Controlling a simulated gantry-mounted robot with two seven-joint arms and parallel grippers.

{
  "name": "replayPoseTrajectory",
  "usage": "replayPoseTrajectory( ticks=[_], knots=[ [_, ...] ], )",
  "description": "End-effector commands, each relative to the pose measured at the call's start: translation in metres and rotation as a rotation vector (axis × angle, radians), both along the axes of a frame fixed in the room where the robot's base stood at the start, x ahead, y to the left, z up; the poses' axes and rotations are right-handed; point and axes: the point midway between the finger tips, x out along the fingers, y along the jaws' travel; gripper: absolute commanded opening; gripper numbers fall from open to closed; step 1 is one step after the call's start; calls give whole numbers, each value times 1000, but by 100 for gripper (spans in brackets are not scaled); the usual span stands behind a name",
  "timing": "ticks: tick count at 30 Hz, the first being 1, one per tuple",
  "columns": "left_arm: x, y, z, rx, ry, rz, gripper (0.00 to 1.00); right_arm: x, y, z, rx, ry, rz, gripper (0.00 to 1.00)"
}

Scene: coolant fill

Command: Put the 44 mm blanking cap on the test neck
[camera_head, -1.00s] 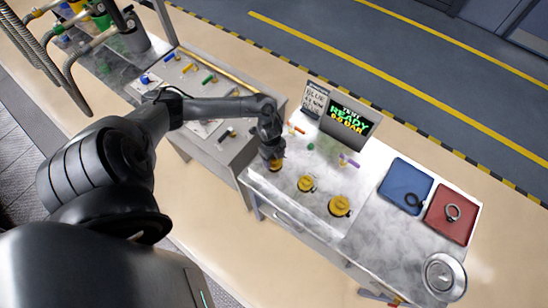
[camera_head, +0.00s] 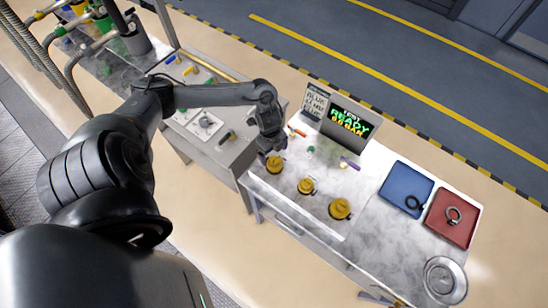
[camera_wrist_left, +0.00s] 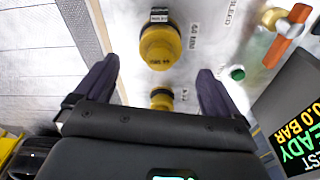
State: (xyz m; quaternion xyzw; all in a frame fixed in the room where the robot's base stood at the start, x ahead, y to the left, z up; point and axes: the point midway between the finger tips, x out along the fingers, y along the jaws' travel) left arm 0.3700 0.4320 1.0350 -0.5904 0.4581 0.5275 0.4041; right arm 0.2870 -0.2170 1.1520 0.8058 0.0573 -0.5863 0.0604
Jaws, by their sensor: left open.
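Three yellow caps stand in a diagonal row on the steel bench: the left one (camera_head: 275,164), the middle one (camera_head: 306,186) and the right one (camera_head: 340,208). My left gripper (camera_head: 270,145) is just above and behind the left cap, apart from it. A large yellow cap (camera_wrist_left: 160,46) lies beyond the fingertips; a smaller-looking yellow one (camera_wrist_left: 161,98) shows nearer the palm. The print on the caps is too small to read surely. I cannot tell which fitting is the test neck.
A display reading READY (camera_head: 350,122) stands at the bench's back edge. An orange-handled valve (camera_head: 297,131), a green knob (camera_head: 311,149) and a purple handle (camera_head: 349,163) are before it. A blue tray (camera_head: 396,181), a red tray (camera_head: 439,225) and a round metal dish (camera_head: 444,280) are at right.

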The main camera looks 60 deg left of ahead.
Motion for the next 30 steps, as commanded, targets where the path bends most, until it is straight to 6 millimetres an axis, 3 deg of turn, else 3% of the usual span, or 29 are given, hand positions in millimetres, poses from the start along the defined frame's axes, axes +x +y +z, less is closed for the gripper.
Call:
replayPoseTrajectory(
  ticks=[6, 13, 24, 27, 30],
  knots=[
    [0, 4, 31, 1, -2, -1, 97, 0, -2, -2, -7, 0, 4, 50],
    [-1, 5, 43, 0, 0, 0, 97, 0, -2, -3, -8, 0, 6, 50],
    [-3, 5, 43, 0, 5, 0, 97, 0, -1, -2, -5, 0, 4, 50],
    [-15, 1, 35, -8, 30, -1, 97, 0, -1, 0, -3, 0, 2, 50],
    [-36, -19, 19, -45, 74, -5, 97, 0, 0, 4, 0, 0, 0, 50]
  ],
)
